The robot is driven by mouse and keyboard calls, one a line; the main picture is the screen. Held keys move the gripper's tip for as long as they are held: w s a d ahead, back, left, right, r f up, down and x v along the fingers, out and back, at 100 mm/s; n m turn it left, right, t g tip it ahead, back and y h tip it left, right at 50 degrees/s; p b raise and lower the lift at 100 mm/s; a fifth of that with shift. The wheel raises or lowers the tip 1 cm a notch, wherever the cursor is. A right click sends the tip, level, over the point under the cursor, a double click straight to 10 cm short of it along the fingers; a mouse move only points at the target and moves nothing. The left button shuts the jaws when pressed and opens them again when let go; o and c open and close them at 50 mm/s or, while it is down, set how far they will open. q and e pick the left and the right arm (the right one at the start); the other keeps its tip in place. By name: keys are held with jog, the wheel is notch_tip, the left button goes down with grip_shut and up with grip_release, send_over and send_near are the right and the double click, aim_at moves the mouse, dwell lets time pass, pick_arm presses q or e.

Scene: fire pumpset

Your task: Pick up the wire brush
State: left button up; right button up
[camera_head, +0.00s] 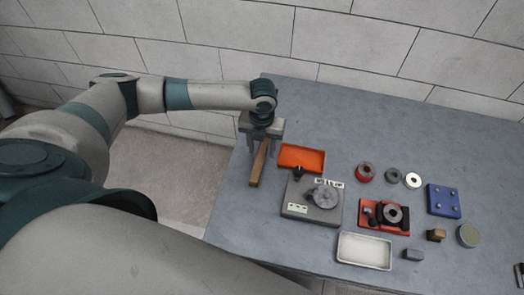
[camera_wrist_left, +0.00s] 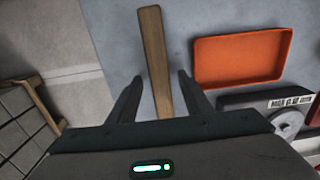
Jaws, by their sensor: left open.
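The wire brush (camera_head: 258,165) lies on the grey table near its left edge, with its wooden handle showing. In the left wrist view the handle (camera_wrist_left: 154,55) runs up between the fingers, and its lower end is hidden behind the gripper body. My left gripper (camera_head: 261,152) points down over the brush, its fingers on either side of the handle. In the left wrist view the fingers (camera_wrist_left: 156,85) are apart, with a gap on both sides of the handle. My right gripper is not in view.
An orange tray (camera_head: 302,158) lies just right of the brush. A grey plate with a round metal part (camera_head: 322,196), a red fixture (camera_head: 385,216), a white tray (camera_head: 364,251) and a blue block (camera_head: 443,201) stand further right. The table's left edge is close.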

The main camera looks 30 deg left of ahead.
aim_at(262, 149)
pick_arm(q)
jog(key=shift+c, duration=0.3)
grip_shut()
jog(key=shift+r, duration=0.1)
jog(key=shift+r+b, duration=0.55)
jog(key=shift+r, duration=0.1)
notch_tip(262, 149, up, 2)
jog(key=shift+w+r+b, duration=0.1)
jog(key=shift+r+b, duration=0.15)
jog(key=shift+b, duration=0.35)
jog(key=d+r+b, duration=0.3)
jog(key=d+r, duration=0.4)
jog(key=d, duration=0.4)
jog(key=shift+d+r+b, duration=0.25)
jog(key=shift+d+b, duration=0.05)
jog(key=shift+d, duration=0.05)
